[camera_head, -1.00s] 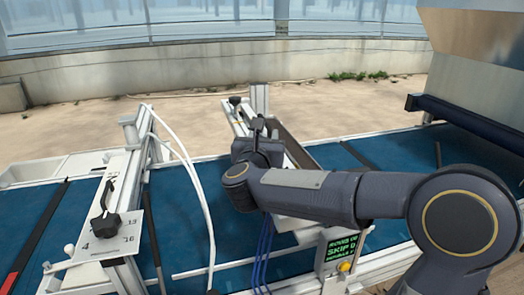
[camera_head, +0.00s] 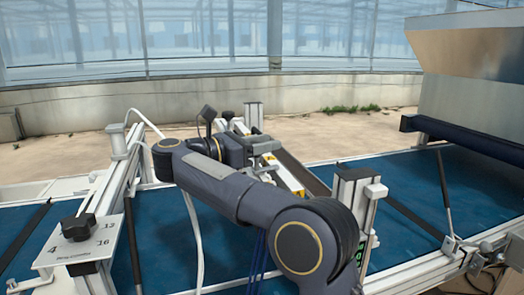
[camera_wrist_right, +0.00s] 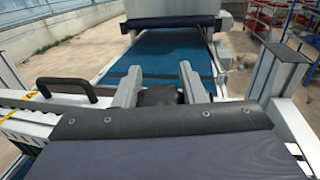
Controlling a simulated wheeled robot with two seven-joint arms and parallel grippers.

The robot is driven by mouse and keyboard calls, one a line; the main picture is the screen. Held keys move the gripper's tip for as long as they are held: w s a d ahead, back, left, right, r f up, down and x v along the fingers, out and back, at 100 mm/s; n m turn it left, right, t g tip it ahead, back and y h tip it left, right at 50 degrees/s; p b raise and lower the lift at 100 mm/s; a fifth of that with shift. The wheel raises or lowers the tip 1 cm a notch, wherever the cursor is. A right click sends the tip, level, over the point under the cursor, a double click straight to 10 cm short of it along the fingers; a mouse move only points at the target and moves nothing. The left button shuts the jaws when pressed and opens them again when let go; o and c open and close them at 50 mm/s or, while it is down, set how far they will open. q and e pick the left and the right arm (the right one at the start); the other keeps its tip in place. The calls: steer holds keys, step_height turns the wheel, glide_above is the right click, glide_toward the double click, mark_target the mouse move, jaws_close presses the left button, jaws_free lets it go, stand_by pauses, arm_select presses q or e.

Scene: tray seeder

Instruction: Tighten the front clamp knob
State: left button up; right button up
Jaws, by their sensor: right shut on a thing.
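My right gripper (camera_wrist_right: 159,84) has its two grey fingers on either side of a dark knob (camera_wrist_right: 158,97) in the right wrist view and is shut on it. Only part of the knob shows between the fingers; the dark gripper body hides what is below it. In the head view the right gripper (camera_head: 262,147) is over the rail assembly in the middle of the machine, and my arm hides the knob there. My left gripper is not in view.
A black star knob (camera_head: 78,227) sits on a numbered plate at the left. A post with a white knob (camera_head: 375,190) stands right of my forearm. A white hose (camera_head: 190,205) arches beside the arm. A black handle (camera_wrist_right: 66,88) lies left of the fingers. The blue belt (camera_wrist_right: 160,58) stretches ahead.

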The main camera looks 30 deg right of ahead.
steer(key=shift+s+m+g+b, duration=0.2)
steer(key=shift+m+g+b, duration=0.75)
steer(key=shift+g, duration=0.75)
steer(key=shift+r+m+g+y, duration=0.1)
steer(key=shift+m+g+y, duration=0.2)
steer(key=shift+m, duration=0.05)
steer(key=o, duration=1)
steer(key=shift+w+a, duration=0.1)
steer(key=shift+a, duration=0.2)
steer(key=v, duration=0.7)
